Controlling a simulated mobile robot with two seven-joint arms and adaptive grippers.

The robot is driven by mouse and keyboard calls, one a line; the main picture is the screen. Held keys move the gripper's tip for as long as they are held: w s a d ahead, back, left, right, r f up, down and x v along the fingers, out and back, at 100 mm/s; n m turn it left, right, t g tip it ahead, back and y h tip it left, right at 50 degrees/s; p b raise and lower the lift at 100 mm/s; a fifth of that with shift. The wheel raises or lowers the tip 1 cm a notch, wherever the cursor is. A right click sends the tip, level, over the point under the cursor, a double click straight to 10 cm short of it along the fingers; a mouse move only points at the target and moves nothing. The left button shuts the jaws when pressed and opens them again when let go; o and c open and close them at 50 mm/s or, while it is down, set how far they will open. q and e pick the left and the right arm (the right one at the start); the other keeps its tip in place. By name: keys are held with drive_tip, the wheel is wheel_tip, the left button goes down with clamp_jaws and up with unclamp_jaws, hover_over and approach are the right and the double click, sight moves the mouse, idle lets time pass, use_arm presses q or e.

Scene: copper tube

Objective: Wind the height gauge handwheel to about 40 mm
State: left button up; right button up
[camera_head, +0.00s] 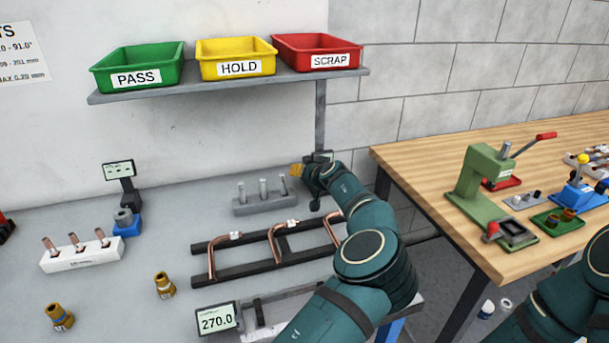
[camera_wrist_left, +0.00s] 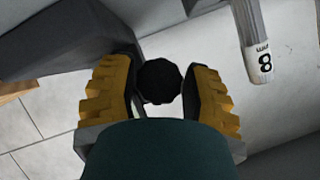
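My left gripper (camera_head: 299,171) is at the gauge, beyond the far end of the tube rack; mostly my own arm hides the contact. In the left wrist view, a dark round knob (camera_wrist_left: 160,82), likely the handwheel's, lies between the yellow-backed fingers of my left gripper (camera_wrist_left: 159,92). The dark pads are very close on both sides; I cannot tell whether they press on it. The gauge reading is not legible. My right gripper is out of view.
A grey block with pins (camera_head: 263,205) stands left of the gripper. A display reading 270.0 (camera_head: 216,320) is at the front. A wooden bench (camera_head: 420,165) with a green press (camera_head: 480,190) is right.

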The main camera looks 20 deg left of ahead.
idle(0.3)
use_arm(q)
drive_tip(key=v, duration=1.2)
drive_tip(key=shift+a, duration=0.1)
